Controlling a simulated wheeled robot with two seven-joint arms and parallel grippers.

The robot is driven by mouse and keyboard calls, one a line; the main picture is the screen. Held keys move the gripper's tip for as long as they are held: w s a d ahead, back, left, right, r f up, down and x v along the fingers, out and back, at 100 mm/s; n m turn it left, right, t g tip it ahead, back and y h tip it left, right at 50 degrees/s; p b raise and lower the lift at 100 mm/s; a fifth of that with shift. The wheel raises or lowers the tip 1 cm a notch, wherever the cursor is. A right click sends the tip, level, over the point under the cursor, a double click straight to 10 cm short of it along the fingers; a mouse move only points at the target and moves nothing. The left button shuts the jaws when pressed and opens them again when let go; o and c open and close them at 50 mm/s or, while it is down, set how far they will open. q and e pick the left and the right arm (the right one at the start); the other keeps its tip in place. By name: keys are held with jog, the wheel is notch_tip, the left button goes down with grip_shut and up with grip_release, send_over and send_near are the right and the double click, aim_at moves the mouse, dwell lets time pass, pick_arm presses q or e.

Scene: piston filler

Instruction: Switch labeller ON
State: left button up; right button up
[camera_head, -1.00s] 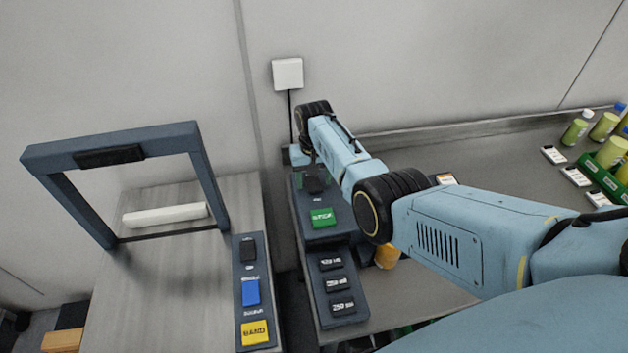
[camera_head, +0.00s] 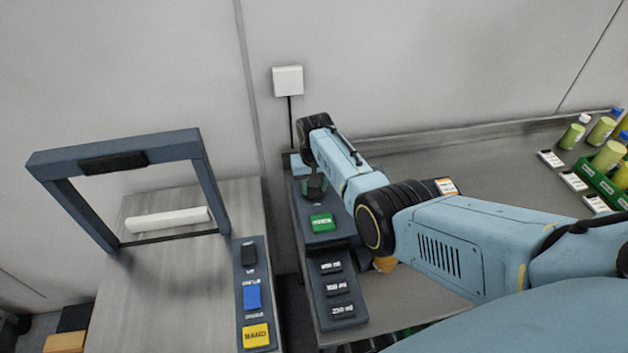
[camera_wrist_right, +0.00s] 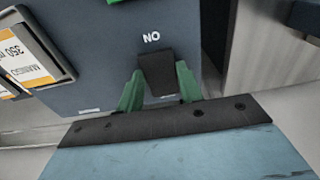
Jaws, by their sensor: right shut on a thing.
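A dark blue control panel (camera_head: 323,240) stands on the bench, with a black switch at its far end and a green button (camera_head: 321,223) nearer me. In the right wrist view the black switch (camera_wrist_right: 155,64) sits on the panel under white lettering that reads "NO" from this side, "ON" turned around. The green fingers of my right gripper (camera_wrist_right: 160,88) stand on both sides of the switch and are shut on it. In the head view my right gripper (camera_head: 315,185) is partly hidden by its own wrist. My left gripper is not in view.
A pad with several black buttons (camera_head: 336,288) lies in front of the panel. Bottles in a green crate (camera_head: 600,183) and label cards (camera_head: 573,181) are at right.

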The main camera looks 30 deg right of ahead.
jog(key=shift+s+r+t+p, duration=0.1)
jog(key=shift+s+t+p, duration=0.3)
jog(key=shift+p, duration=0.6)
jog(key=shift+w+a+f+t+h, duration=0.1)
jog(key=shift+w+f+t+h, duration=0.15)
jog(key=shift+t, duration=0.35)
jog(key=shift+s, duration=0.1)
jog(key=o, duration=1)
jog(key=shift+r, duration=0.15)
jog(key=v, duration=1.3)
jog(key=shift+s+r, duration=0.1)
